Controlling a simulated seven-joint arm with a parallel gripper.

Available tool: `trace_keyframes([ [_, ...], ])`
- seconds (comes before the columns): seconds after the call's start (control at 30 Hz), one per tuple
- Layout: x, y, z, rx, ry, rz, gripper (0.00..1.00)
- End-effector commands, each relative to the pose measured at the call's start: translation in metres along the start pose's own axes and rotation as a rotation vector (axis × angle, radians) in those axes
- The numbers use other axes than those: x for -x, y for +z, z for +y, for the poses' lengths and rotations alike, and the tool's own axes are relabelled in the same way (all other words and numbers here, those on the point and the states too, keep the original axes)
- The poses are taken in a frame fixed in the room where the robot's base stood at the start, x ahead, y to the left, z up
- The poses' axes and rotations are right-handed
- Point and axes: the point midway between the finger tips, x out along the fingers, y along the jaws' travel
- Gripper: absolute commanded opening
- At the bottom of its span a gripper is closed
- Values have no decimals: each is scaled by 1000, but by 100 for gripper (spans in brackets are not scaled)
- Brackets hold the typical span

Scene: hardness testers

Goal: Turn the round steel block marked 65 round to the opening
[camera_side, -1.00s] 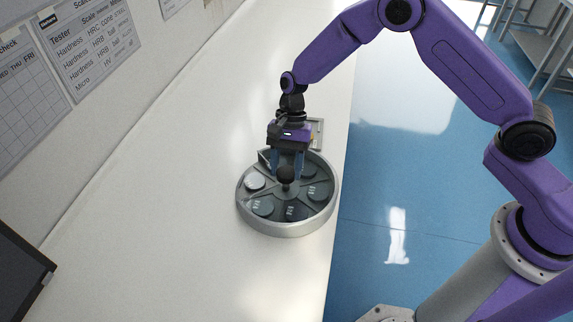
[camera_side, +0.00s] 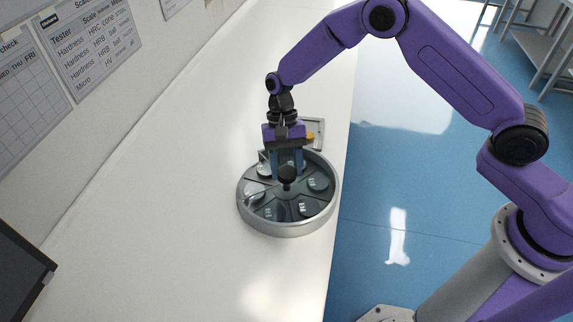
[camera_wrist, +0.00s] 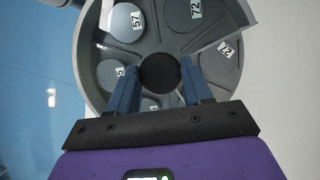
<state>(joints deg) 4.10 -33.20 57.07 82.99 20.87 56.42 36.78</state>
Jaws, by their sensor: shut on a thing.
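A round tray (camera_side: 290,229) with a grey rim holds several round steel blocks in separate compartments. My gripper (camera_side: 287,172) is over its middle, shut on the black round knob (camera_side: 286,178). In the wrist view the fingers stand either side of the knob (camera_wrist: 160,73). Block 57 (camera_wrist: 118,22) and block 72 (camera_wrist: 176,14) show clearly there; a block at the right (camera_wrist: 215,65) has a tilted label I cannot read surely. A block at the left (camera_wrist: 103,76) is partly hidden by a finger. I cannot tell which block is 65. The opening seems to be at the tray's back left.
A small grey frame (camera_side: 319,128) lies behind the tray on the white bench (camera_side: 190,220). The bench edge runs close to the tray's right. A dark screen (camera_side: 20,270) stands at lower left. The bench left of the tray is clear.

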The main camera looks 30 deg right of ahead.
Motion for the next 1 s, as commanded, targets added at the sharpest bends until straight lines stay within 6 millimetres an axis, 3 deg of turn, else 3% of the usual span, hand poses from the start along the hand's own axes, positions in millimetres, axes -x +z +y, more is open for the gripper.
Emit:
trace_keyframes([
  [1.0,1,0,-3,468,192,1,0],
])
